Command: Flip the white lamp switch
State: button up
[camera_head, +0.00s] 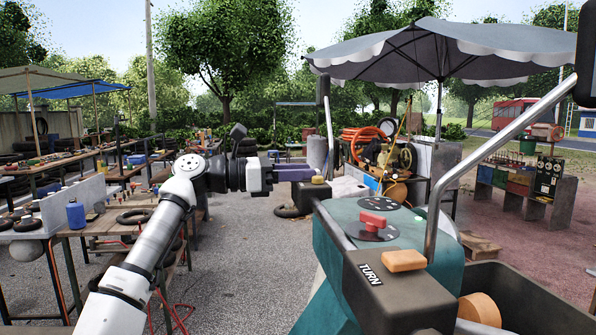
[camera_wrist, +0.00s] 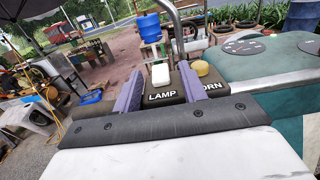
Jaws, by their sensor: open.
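The white lamp switch (camera_wrist: 160,75) stands on a dark housing with the label LAMP (camera_wrist: 163,96) in the wrist view. My gripper (camera_wrist: 160,82) is open, with one purple finger on each side of the switch in that view. No contact between fingers and switch is clear. In the head view my gripper (camera_head: 298,174) reaches from the left to the far handlebar housing (camera_head: 312,194). The white switch is hidden there behind my gripper.
A yellow horn button (camera_wrist: 200,68) sits right of the switch. The teal cart body (camera_head: 345,245) carries a red knob (camera_head: 373,220). An orange TURN switch (camera_head: 403,260) is on the near housing. A metal handlebar (camera_wrist: 176,30) rises behind the lamp housing.

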grip_shut()
jog(key=shift+r+y+p, duration=0.3)
jog(key=shift+r+p, duration=0.05)
jog(key=shift+p, duration=0.45)
jog(key=p, duration=0.1)
jog(key=y+p, duration=0.1)
jog(key=shift+d+r+p, duration=0.15)
jog(key=shift+r+p, duration=0.2)
jog(key=shift+g+y+p, duration=0.3)
jog(key=shift+y+p, duration=0.5)
jog(key=shift+p, duration=0.25)
jog(key=shift+d+f+y, duration=0.15)
jog(key=shift+f+y, duration=0.05)
jog(key=shift+y, duration=0.6)
grip_release()
